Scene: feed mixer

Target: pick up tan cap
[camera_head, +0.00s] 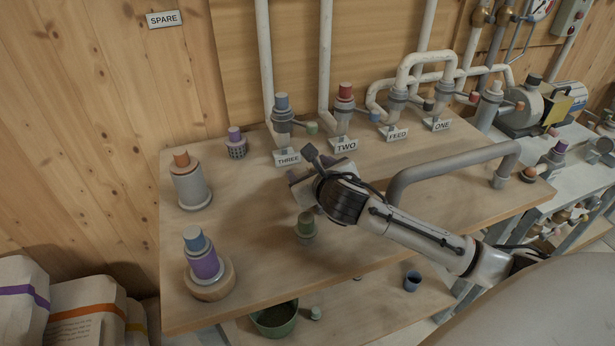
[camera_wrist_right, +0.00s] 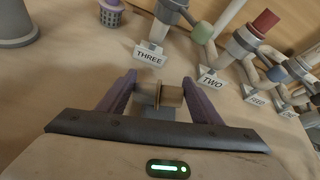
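The tan cap (camera_wrist_right: 170,96) shows in the right wrist view, between the two purple-grey fingers of my right gripper (camera_wrist_right: 158,82). It sits against a grey-blue part whose lower portion is hidden by the gripper's front edge. The fingers stand apart on either side of the cap; I cannot tell whether either touches it. In the head view my right gripper (camera_head: 298,175) is low over the middle of the wooden bench (camera_head: 250,225), and the cap is hidden behind it. My left gripper is not in view.
A green-topped piece (camera_head: 306,224) stands just in front of my right gripper. Pipe fittings with signs THREE (camera_head: 287,158) and TWO (camera_head: 345,145) stand behind it. A grey handrail pipe (camera_head: 450,165) is to the right. Capped cylinders (camera_head: 190,185) stand left, with bare bench between.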

